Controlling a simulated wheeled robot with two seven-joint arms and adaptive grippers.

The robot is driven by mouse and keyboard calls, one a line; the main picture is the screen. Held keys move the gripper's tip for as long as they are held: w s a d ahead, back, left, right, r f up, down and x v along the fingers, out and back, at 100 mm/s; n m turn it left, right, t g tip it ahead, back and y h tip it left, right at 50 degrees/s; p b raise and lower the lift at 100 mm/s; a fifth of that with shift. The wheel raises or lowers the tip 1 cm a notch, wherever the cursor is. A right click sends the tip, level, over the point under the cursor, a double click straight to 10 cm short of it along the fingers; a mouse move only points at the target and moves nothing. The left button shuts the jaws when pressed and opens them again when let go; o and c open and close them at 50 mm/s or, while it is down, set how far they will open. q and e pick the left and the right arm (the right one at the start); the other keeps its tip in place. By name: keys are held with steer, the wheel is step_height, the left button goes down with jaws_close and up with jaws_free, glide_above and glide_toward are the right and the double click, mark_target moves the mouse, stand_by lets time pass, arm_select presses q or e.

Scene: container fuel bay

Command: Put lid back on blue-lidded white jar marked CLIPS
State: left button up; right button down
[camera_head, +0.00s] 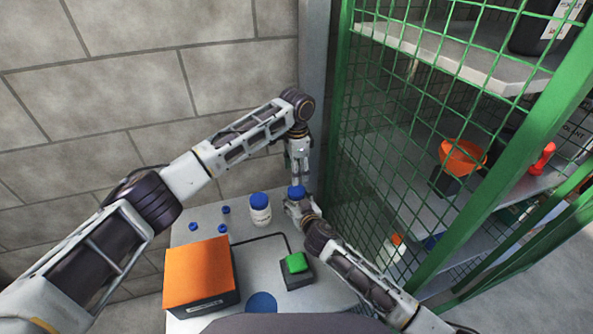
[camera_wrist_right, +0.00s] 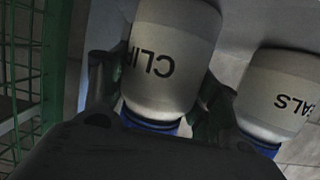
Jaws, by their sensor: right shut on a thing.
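The white jar marked CLIPS (camera_wrist_right: 168,62) fills the middle of the right wrist view, where it appears upside down. My right gripper (camera_wrist_right: 156,100) is shut on it, a finger on each side. In the head view my right gripper (camera_head: 298,208) mostly hides the jar's body. A blue lid (camera_head: 296,191) shows at the jar's top, and blue also shows at its neck in the right wrist view (camera_wrist_right: 150,125). Whether the lid is seated I cannot tell. My left gripper (camera_head: 299,178) points down directly above the lid; its fingertips are too small to read.
A second blue-lidded white jar (camera_head: 261,212), lettered "...ALS" (camera_wrist_right: 285,98), stands close to the left. Small blue-topped pieces (camera_head: 222,229), an orange-topped box (camera_head: 198,272), a green button box (camera_head: 297,264) and a blue disc (camera_head: 262,302) are on the table (camera_head: 247,262). A green mesh cage (camera_head: 400,130) bounds the right.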

mark_target(296, 190)
arm_select(q)
steer(key=n, duration=0.4)
steer(key=shift+n, duration=0.3)
steer(key=shift+s+n, duration=0.1)
steer(key=shift+n, duration=2.1)
steer(key=shift+f, duration=0.15)
steer(key=shift+f, duration=3.9)
steer(key=shift+c, duration=0.3)
steer(key=c, duration=0.8)
steer(key=o, duration=1.2)
